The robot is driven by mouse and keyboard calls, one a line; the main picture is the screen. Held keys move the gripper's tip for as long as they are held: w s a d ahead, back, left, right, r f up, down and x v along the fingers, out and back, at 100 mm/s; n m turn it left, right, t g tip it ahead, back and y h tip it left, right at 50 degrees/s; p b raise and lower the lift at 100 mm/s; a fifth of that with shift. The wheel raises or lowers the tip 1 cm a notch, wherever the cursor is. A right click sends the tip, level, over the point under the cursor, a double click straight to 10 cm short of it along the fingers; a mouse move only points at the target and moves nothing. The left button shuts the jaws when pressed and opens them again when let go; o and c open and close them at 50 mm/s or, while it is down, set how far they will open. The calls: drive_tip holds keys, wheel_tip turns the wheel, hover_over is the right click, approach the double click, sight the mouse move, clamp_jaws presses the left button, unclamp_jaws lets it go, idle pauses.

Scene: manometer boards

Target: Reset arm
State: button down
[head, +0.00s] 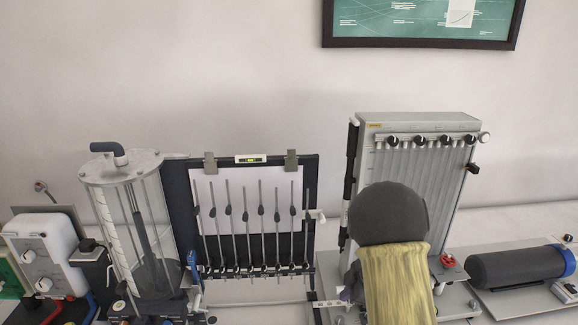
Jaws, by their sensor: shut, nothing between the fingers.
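My arm shows in the head view as a dark grey rounded part (388,212) with a yellowish sleeve-like section (396,285) below it. It stands in front of the right manometer board (413,175) and covers its lower middle. I cannot make out my gripper or its fingers in this view. Whether the arm touches the board cannot be told.
A black-framed manometer board (256,215) with several thin tubes stands left of centre. A clear cylinder (133,225) is left of it, and white control boxes (45,255) are farther left. A dark horizontal cylinder (515,267) lies at right. A framed green poster (420,22) hangs above.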

drive_tip(key=s+d+r+m+t+h+b, duration=0.2)
drive_tip(key=d+r+m+t+h, duration=0.15)
drive_tip(key=r+m, duration=0.4)
drive_tip(key=s+a+f+m+g+b, duration=0.1)
drive_tip(key=s+m, duration=0.3)
drive_tip(key=s, duration=0.5)
drive_tip(key=s+a+f+m+g+b, duration=0.1)
drive_tip(key=s+m, duration=0.4)
drive_tip(key=s, duration=0.5)
drive_tip(key=shift+a+f+g+h, duration=0.35)
drive_tip(key=shift+a+f+g, duration=0.25)
drive_tip(key=shift+a+g, duration=0.45)
drive_tip(key=shift+d, duration=0.1)
